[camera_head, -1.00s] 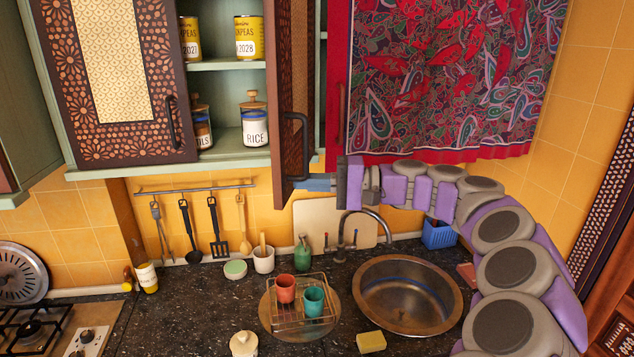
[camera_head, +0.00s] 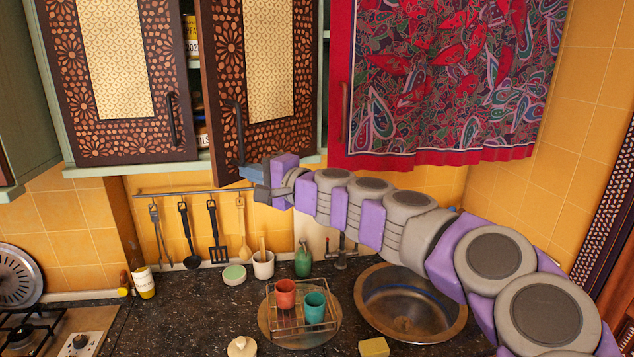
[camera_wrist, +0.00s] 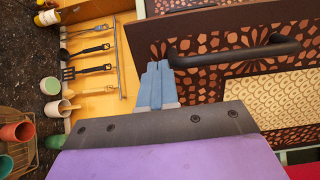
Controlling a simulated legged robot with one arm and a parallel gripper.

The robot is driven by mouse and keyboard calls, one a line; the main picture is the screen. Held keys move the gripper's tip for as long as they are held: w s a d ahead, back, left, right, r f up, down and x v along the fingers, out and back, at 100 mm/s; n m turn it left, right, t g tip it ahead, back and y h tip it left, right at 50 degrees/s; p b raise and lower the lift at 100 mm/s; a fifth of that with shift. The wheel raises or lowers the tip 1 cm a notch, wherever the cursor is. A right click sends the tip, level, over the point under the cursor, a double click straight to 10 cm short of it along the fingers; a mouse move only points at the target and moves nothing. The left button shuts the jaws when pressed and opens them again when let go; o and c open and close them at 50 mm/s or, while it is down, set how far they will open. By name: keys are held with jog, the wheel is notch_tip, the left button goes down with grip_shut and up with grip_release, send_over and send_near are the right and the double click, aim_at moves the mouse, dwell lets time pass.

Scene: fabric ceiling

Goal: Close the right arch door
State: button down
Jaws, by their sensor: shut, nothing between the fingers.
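The right arch door (camera_head: 222,60) of the wall cabinet is dark brown with carved rosettes and a pale woven panel. It stands partly open, its left edge swung out, with a narrow gap to the left door (camera_head: 75,100). Its dark bar handle (camera_head: 239,130) is near that edge. My gripper (camera_head: 246,172) is at the door's lower left corner, just below the handle. In the wrist view, the shut blue fingers (camera_wrist: 157,75) are empty, against or very close to the door face (camera_wrist: 185,28), beside the handle's end (camera_wrist: 245,52). Exact contact cannot be told.
A red patterned cloth (camera_head: 450,80) hangs to the right of the door. Utensils hang on a rail (camera_head: 170,193) below.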

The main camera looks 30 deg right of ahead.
jog(key=w+m+h, duration=0.1)
jog(key=w+m+t+h, duration=0.1)
jog(key=w, duration=0.1)
jog(key=w+h, duration=0.1)
jog(key=w, duration=0.1)
jog(key=shift+d+f+m+t+h+b, duration=0.1)
jog(key=shift+d+m+t+h+b, duration=0.2)
jog(key=shift+d+m+h+b, duration=0.1)
jog(key=w+a+m+h+p, duration=0.3)
jog(key=w+m+h+p, duration=0.3)
jog(key=w+h, duration=0.4)
jog(key=w, duration=0.2)
jog(key=shift+w+r, duration=0.25)
jog(key=shift+w, duration=0.1)
